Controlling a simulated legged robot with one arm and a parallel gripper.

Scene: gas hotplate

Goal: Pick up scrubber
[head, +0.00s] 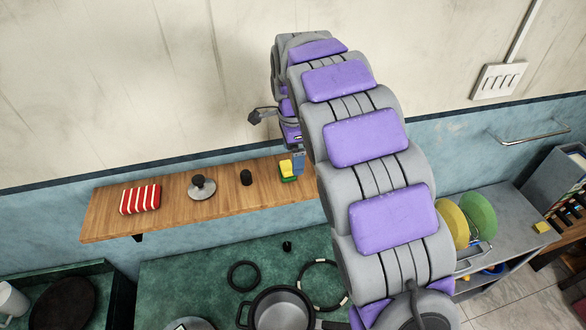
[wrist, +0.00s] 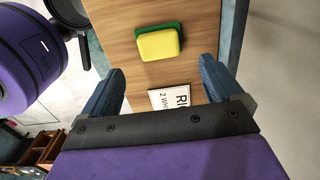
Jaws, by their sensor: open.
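The scrubber is a yellow and green sponge block (head: 287,170) near the right end of the visible wooden shelf in the head view. In the wrist view the scrubber (wrist: 158,44) lies on the wood, yellow side up with a green edge behind. My gripper (wrist: 161,74) is open and empty, its two blue fingers apart. The scrubber lies beyond the fingertips, roughly centred between them, and is not between them. In the head view my gripper (head: 298,161) shows beside the scrubber, partly hidden by my arm.
The wooden shelf (head: 220,202) also holds a red-striped packet (head: 140,199), a grey lid (head: 202,188) and a small black item (head: 246,177). A white printed card (wrist: 172,98) lies near the fingers. The wall is behind; a pot (head: 281,312) stands below. Another yellow block (head: 541,227) is at right.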

